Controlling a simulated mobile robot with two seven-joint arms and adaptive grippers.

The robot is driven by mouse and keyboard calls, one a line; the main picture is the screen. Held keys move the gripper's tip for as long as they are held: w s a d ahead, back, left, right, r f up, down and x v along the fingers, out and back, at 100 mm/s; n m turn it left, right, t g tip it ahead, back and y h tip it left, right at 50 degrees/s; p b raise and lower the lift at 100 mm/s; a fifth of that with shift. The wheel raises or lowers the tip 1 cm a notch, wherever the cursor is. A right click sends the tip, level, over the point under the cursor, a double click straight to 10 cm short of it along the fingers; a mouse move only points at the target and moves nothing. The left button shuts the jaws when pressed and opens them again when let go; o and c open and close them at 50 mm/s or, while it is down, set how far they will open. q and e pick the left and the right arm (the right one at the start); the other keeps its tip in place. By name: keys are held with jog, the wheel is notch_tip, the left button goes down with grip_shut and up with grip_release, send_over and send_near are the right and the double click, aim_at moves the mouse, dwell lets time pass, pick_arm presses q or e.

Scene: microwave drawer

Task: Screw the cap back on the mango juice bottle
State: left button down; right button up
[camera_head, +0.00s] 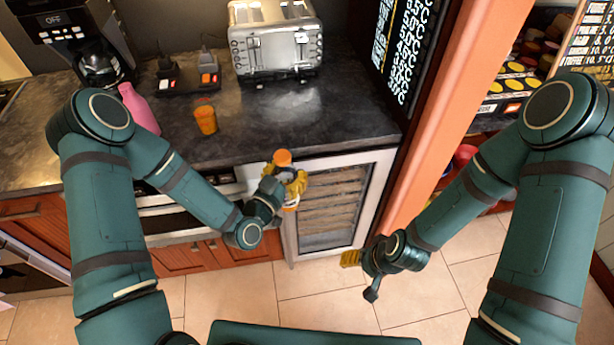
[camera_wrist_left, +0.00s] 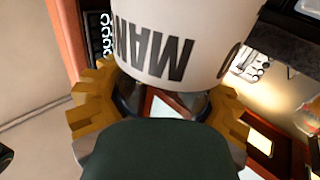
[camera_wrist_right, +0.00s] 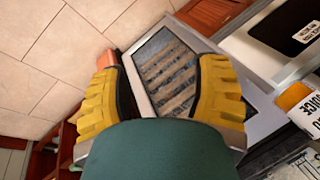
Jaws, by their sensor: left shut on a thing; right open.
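The mango juice bottle, with a white label reading "MAN", fills the top of the left wrist view (camera_wrist_left: 180,40). My left gripper (camera_head: 285,185) is shut around it and holds it in front of the counter edge. An orange top (camera_head: 282,157) shows above the yellow fingers in the head view. An orange top and a white label with "JUICE" also show at the right edge of the right wrist view (camera_wrist_right: 294,96). I cannot tell whether this top is a seated cap. My right gripper (camera_wrist_right: 160,95) is open and empty, lower right of the bottle in the head view.
The dark counter (camera_head: 250,120) carries a toaster (camera_head: 275,45), a pink bottle (camera_head: 138,108), an orange container (camera_head: 206,120) and a coffee maker (camera_head: 90,45). A glass-fronted cooler (camera_head: 333,205) stands below. An orange post (camera_head: 445,110) rises at right.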

jog(key=shift+c, duration=1.4)
pick_arm(q)
jog(key=a+r+n+t+y, duration=0.1)
jog(key=a+n+y, duration=0.3)
jog(key=a+y, duration=0.3)
jog(key=shift+w+a+r+n+t+y, duration=0.15)
jog(key=shift+a+n+t+y, duration=0.15)
jog(key=shift+a, duration=0.75)
jog(key=shift+d, duration=0.1)
pick_arm(e)
jog(key=shift+d, duration=0.1)
